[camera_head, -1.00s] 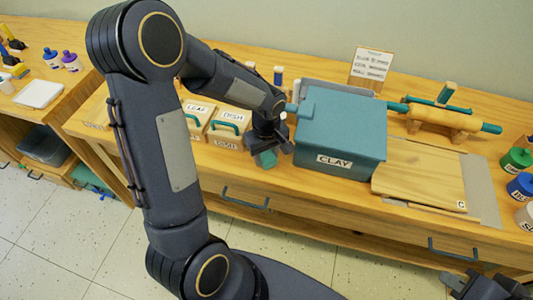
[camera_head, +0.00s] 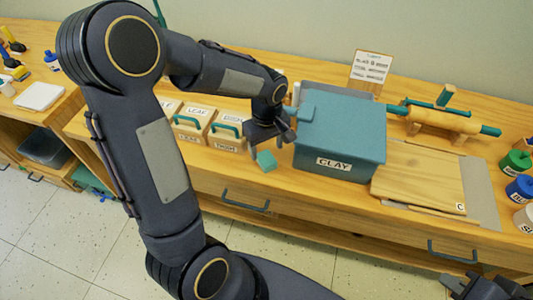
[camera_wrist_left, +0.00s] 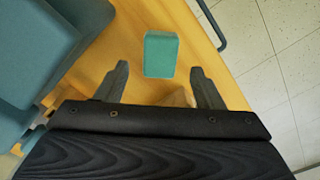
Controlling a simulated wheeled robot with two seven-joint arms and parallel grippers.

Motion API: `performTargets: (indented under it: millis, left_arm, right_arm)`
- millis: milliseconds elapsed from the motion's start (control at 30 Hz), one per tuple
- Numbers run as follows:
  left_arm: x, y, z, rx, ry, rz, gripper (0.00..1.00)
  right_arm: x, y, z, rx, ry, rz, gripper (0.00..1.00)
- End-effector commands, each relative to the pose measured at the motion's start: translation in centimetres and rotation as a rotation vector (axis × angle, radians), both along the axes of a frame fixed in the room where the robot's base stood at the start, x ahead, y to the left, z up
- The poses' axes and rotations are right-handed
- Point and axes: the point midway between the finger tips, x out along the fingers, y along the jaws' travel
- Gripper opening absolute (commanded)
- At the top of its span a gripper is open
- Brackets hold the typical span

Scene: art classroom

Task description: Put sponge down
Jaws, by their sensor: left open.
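The sponge (camera_head: 265,161) is a small teal block on the wooden bench top, near its front edge and left of the teal CLAY box. In the left wrist view the sponge (camera_wrist_left: 161,54) lies ahead of the spread fingers, apart from both. My left gripper (camera_head: 272,136) is open and empty just above and behind the sponge; its two fingers (camera_wrist_left: 159,70) also show in the left wrist view. My right gripper (camera_head: 488,288) is partly visible at the bottom right corner, and its jaw state is unclear.
The CLAY box (camera_head: 340,135) stands close to the right of my left gripper. Labelled wooden boxes (camera_head: 226,132) with teal handles stand to the left. A wooden board (camera_head: 418,178) and a rolling pin (camera_head: 445,118) are farther right.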

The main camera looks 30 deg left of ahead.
Motion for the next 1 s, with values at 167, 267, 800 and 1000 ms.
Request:
performTargets:
  millis: [167, 267, 800, 1000]
  left_arm:
    - [0.1, 0.0, 4.0, -0.001, -0.005, 0.0, 0.62]
    - [0.1, 0.0, 5.5, -0.001, -0.004, 0.0, 0.62]
    - [-10.6, -1.2, 11.7, -0.156, -0.309, -0.463, 0.62]
    - [-15.5, -3.2, 11.8, -0.13, -0.521, -0.731, 0.62]
  right_arm:
    - [0.0, 0.0, 0.4, 0.0, 0.0, 0.0, 0.0]
    - [0.0, 0.0, 0.5, 0.0, 0.0, 0.0, 0.0]
    - [0.0, 0.0, 0.6, 0.0, 0.0, 0.0, 0.0]
    - [0.0, 0.0, 0.6, 0.0, 0.0, 0.0, 0.0]
